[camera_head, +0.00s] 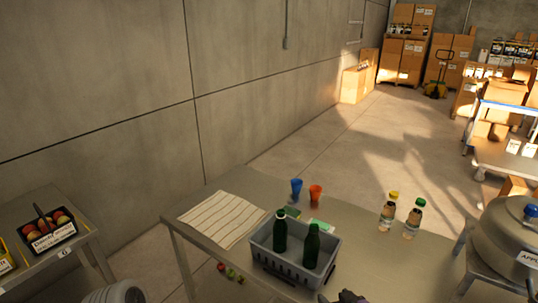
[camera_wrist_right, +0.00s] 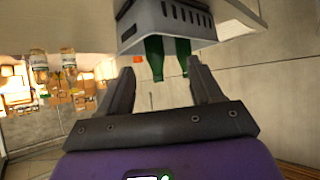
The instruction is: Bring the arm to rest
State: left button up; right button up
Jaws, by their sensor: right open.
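My right gripper (camera_head: 343,297) shows only in part at the bottom edge of the head view, in front of the table and just right of the grey crate. In the right wrist view its jaws (camera_wrist_right: 161,72) are apart with nothing held between them. That view is upside down; the grey crate (camera_wrist_right: 165,22) and two green bottles (camera_wrist_right: 154,58) appear beyond the fingertips, apart from them. My left gripper is in neither view.
The table (camera_head: 375,262) holds the grey crate (camera_head: 272,266) with two green bottles (camera_head: 280,232), a striped cloth (camera_head: 222,219), a blue cup (camera_head: 296,190), an orange cup (camera_head: 315,195) and two clear bottles (camera_head: 388,212). A large metal pot (camera_head: 508,240) stands at right.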

jog(key=s+a+f+m+g+b, duration=0.1)
jog(key=s+f+g, duration=0.25)
jog(key=f, duration=0.85)
jog(key=s+a+f+m+g+b, duration=0.1)
jog(key=s+f+g, duration=0.25)
jog(key=f, duration=0.75)
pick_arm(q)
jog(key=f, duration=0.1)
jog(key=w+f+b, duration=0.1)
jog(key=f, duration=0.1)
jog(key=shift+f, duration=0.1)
pick_arm(e)
jog(key=s+a+f+m+g+y, duration=0.2)
jog(key=s+a+f, duration=0.3)
jog(key=s+f, duration=0.4)
jog(key=shift+s+a+m+g, duration=0.4)
jog(key=shift+s+g, duration=0.15)
jog(key=shift+g, duration=0.05)
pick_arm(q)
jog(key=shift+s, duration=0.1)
